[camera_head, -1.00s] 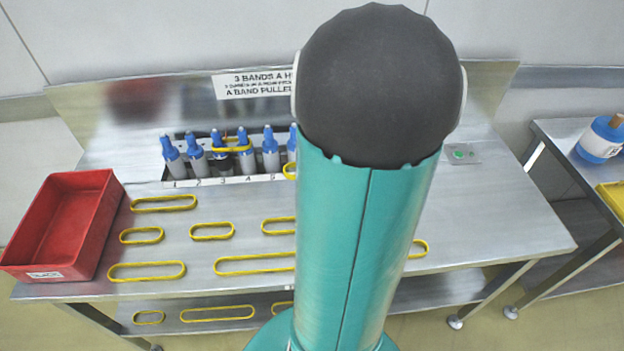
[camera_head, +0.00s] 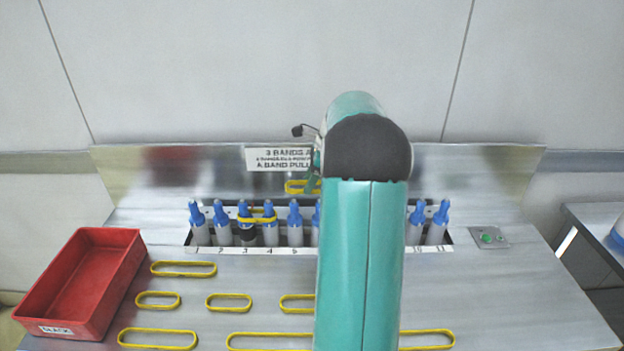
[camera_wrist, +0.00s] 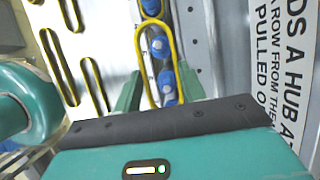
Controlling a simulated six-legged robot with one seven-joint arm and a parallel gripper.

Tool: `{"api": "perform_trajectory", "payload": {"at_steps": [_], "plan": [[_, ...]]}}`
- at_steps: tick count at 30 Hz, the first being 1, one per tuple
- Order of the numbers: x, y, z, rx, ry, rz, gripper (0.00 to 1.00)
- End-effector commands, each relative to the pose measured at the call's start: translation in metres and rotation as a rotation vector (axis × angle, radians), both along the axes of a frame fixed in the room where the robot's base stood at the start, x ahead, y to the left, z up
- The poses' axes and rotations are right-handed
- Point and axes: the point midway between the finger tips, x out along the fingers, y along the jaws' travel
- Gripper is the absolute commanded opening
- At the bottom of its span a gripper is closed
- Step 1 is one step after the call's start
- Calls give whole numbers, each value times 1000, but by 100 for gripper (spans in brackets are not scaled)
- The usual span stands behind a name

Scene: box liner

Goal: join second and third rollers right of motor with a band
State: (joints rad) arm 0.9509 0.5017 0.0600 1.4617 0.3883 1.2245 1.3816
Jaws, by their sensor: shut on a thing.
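A row of blue-topped rollers stands in a numbered rack. The motor (camera_head: 247,233) is the dark-bodied one at number 3. A yellow band (camera_head: 262,219) loops it and the roller to its right. The second roller right of it (camera_head: 295,222) shows clearly; the third (camera_head: 316,222) is partly behind my arm. My gripper (camera_wrist: 160,88) is shut on another yellow band (camera_wrist: 140,42), which also shows in the head view (camera_head: 300,187), above the roller tops. In the wrist view its loop overlaps several blue caps (camera_wrist: 160,46); I cannot tell the height gap.
Several loose yellow bands, such as this one (camera_head: 229,302), lie on the metal bench. A red bin (camera_head: 85,280) stands at the left. A sign (camera_head: 280,158) is on the upright back panel, close behind the rollers. A green button (camera_head: 487,238) is at the right.

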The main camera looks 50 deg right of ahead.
Motion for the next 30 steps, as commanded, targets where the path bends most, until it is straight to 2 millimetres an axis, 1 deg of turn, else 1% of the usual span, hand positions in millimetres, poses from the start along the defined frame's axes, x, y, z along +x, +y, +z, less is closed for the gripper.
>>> {"api": "perform_trajectory", "payload": {"at_steps": [30], "plan": [[0,0,-65,1,1,0,19]]}}
